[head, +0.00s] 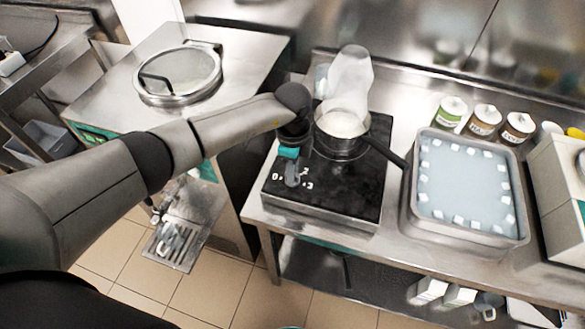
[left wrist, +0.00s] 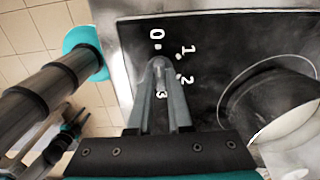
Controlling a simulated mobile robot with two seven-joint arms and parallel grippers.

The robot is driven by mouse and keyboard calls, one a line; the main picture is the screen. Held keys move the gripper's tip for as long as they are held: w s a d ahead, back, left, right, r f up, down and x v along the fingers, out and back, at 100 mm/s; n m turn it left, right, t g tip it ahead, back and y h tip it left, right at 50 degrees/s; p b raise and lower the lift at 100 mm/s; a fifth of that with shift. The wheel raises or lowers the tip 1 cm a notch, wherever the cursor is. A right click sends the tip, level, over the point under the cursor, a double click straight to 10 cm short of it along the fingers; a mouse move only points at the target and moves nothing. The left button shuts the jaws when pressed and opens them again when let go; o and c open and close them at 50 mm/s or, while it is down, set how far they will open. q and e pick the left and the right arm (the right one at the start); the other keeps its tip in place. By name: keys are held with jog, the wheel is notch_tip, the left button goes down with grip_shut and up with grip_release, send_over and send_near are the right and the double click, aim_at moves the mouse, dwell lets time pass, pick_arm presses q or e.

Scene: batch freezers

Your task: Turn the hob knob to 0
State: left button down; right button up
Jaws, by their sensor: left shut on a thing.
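The black hob (head: 345,195) stands on the steel counter, with the numbers 0 to 3 printed near its front left corner. It also fills much of the left wrist view (left wrist: 215,40). My left gripper (head: 292,178) reaches down to these numbers. In the left wrist view my left gripper (left wrist: 160,75) is shut on the hob knob, its fingertips beside the 0, 1, 2 and 3. The fingers cover nearly all of the knob, so I cannot tell which number it points to. My right gripper is not in view.
A saucepan (head: 342,148) sits on the hob behind my gripper, its dark handle pointing right. A steel tray of pale blue liquid (head: 465,190) with white cubes is at the right. Several labelled jars (head: 485,118) stand behind it. A round-lidded machine (head: 180,75) is at the left.

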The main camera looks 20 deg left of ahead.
pick_arm(q)
jog(key=c, duration=0.8)
grip_release()
jog(key=shift+c, duration=0.2)
jog(key=shift+r, duration=0.1)
notch_tip(320, 180, up, 15)
